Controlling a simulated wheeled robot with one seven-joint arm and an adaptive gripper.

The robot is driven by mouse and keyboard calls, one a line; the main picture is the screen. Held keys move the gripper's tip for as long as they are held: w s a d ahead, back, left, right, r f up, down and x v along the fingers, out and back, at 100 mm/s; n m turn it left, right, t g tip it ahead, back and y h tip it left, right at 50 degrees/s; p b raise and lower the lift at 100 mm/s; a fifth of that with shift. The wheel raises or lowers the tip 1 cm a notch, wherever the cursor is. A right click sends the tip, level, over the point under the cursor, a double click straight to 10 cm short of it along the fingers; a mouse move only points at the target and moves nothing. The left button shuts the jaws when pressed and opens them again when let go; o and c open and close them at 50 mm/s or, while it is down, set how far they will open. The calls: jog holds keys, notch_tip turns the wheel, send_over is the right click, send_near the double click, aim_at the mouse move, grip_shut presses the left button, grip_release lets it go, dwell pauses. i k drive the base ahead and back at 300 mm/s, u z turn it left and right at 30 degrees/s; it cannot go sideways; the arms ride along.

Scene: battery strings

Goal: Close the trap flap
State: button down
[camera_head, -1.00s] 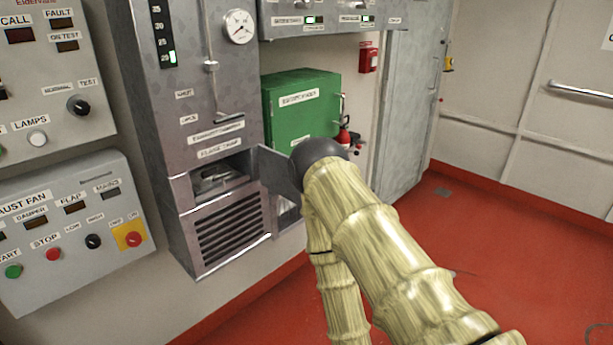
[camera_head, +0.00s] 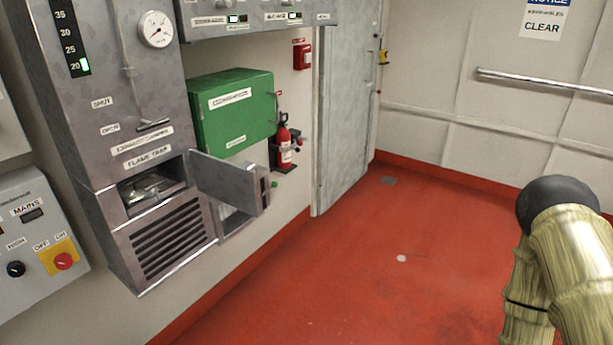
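The trap flap (camera_head: 225,179) is a grey metal door on the flame trap opening of the grey cabinet (camera_head: 118,100). It is hinged at the right side of the opening and stands open, swung out to the right. The flame trap opening (camera_head: 150,188) is uncovered and something metallic shows inside. My arm, with a dark rounded joint, is at the lower right, well apart from the flap. My gripper itself is not visible.
A vent grille (camera_head: 169,240) is below the opening. A green box (camera_head: 232,108) and a red fire extinguisher (camera_head: 286,145) are on the wall behind the flap. A control panel (camera_head: 35,235) is at left. The red floor (camera_head: 330,270) is clear.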

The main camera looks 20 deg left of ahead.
aim_at(239, 186)
jog(key=z, duration=0.3)
jog(key=i, duration=2.65)
jog(key=u, duration=3.25)
